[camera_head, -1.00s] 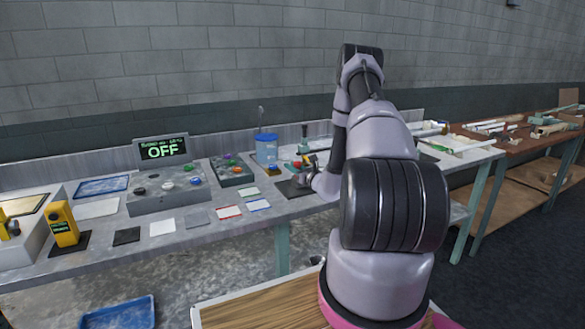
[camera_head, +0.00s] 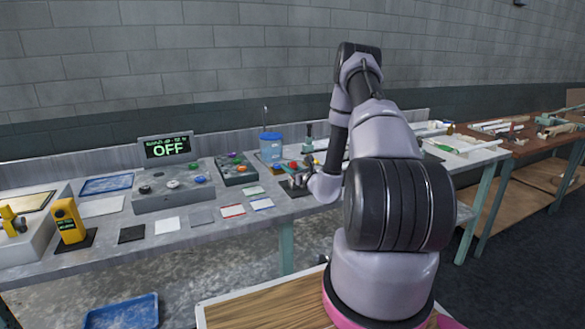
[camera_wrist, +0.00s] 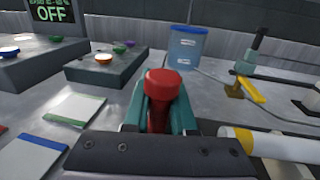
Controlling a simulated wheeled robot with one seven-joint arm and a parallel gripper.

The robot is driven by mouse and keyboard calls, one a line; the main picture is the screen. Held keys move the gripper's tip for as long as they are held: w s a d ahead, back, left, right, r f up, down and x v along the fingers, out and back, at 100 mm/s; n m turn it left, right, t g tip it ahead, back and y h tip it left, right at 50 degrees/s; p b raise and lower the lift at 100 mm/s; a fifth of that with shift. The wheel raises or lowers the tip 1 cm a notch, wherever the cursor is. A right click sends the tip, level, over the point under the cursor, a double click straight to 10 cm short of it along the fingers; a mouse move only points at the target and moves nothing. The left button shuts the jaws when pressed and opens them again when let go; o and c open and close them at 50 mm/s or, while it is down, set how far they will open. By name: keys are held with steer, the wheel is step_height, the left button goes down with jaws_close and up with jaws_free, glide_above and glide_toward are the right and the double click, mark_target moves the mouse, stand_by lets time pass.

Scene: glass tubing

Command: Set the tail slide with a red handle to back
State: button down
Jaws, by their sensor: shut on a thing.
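The red handle (camera_wrist: 163,88) of the tail slide shows in the middle of the wrist view, upright between two teal fingers. My gripper (camera_wrist: 161,108) is shut on this red handle. In the head view my gripper (camera_head: 299,182) is at the dark base plate near the middle of the long bench, and a bit of red (camera_head: 293,166) shows at its tip. The slide's track under the handle is hidden by my gripper.
A blue-lidded container (camera_head: 271,147) stands behind my gripper. A button box (camera_head: 235,170) and the OFF display (camera_head: 167,147) are to the left. A white and yellow cylinder (camera_wrist: 270,143) lies close on the right in the wrist view.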

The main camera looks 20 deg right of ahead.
steer(key=c, duration=0.7)
jaws_free()
steer(key=shift+s, duration=0.15)
steer(key=s, duration=0.3)
steer(key=s+d, duration=0.1)
steer(key=s, duration=0.3)
steer(key=s+d, duration=0.1)
steer(key=s, duration=0.2)
steer(key=shift+s, duration=0.2)
